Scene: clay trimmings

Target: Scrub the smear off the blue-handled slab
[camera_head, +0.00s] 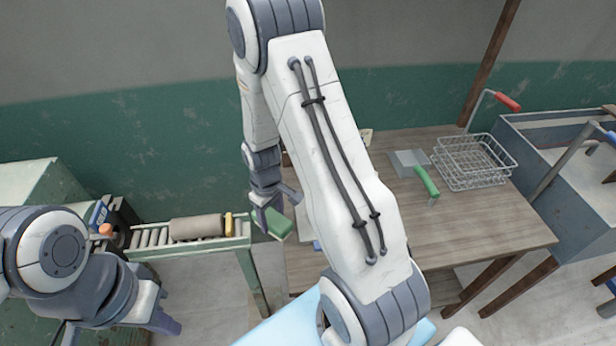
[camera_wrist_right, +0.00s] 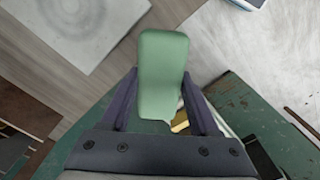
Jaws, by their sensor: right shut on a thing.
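My right gripper (camera_head: 268,214) is shut on a green block (camera_wrist_right: 164,75), which also shows in the head view (camera_head: 279,224). A pale slab (camera_wrist_right: 105,14) with a grey smear (camera_wrist_right: 72,22) lies on wood at the upper left of the wrist view, apart from the block. No blue handle shows on this slab. In the head view my right arm covers most of that part of the table (camera_head: 470,231). My left gripper (camera_head: 160,322) is low at the left, away from the table; its jaw opening is unclear.
A grey slab (camera_head: 409,160), a green handle (camera_head: 427,182) and a wire basket (camera_head: 470,165) with a red handle (camera_head: 508,101) are on the table. A roller conveyor (camera_head: 150,237) with a brown roll (camera_head: 197,228) stands left. A grey bin (camera_head: 535,180) stands right. The table's front right is clear.

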